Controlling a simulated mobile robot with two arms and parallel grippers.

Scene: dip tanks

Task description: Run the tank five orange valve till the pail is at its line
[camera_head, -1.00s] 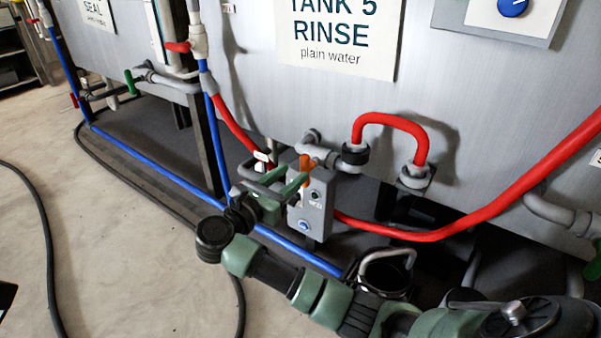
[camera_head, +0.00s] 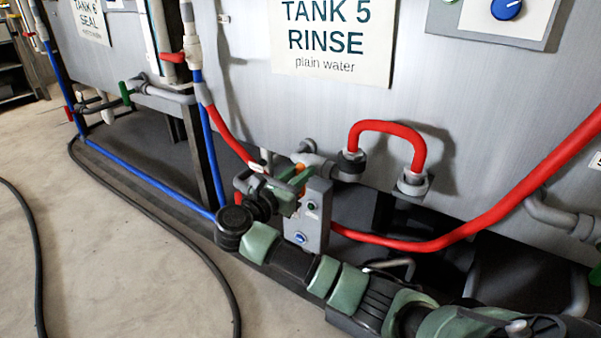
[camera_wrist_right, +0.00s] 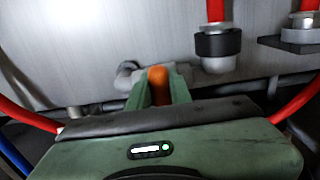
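The orange valve handle (camera_head: 299,169) is on the grey pipe under the tank five sign (camera_head: 330,40). My right gripper (camera_head: 292,180) has its green fingers at this handle and partly covers it. In the right wrist view the orange handle (camera_wrist_right: 158,84) stands between the two fingertips (camera_wrist_right: 159,92), with little or no gap on either side. Whether the fingers press on it cannot be told. Only the grey bail of the pail (camera_head: 392,265) seems to show behind my right arm; its body, line and water level are hidden. My left gripper is not in view.
A red hose (camera_head: 440,243) runs low to the right, and a red loop (camera_head: 388,128) rises beside the valve. A blue pipe (camera_head: 150,185) and black hose (camera_head: 200,255) lie left. Open floor is at lower left.

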